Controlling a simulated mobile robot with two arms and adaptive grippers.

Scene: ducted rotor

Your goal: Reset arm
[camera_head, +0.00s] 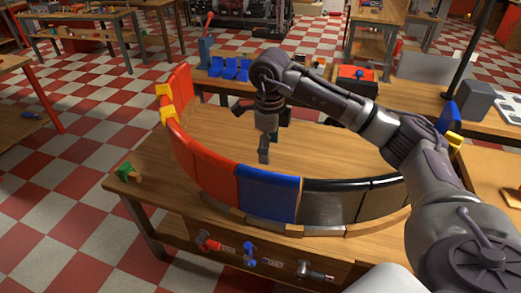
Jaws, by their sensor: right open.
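My right arm (350,108) reaches in from the right over the wooden workbench (330,140). Its right gripper (266,148) points down over the bench, inside the curved duct wall. It is open and no object shows in it. The duct wall is made of panels: red ones (207,158) at the left, a blue one (269,193) at the front, and black ones (331,202) at the front right. Yellow clamps (166,103) sit on the left part of the wall. My left gripper is not in view.
A green-and-orange clamp (125,171) lies on the bench's left corner. Tools (249,254) hang on the bench front. Blue bins (229,69) and a red box (357,80) stand behind. The bench surface inside the wall looks mostly clear.

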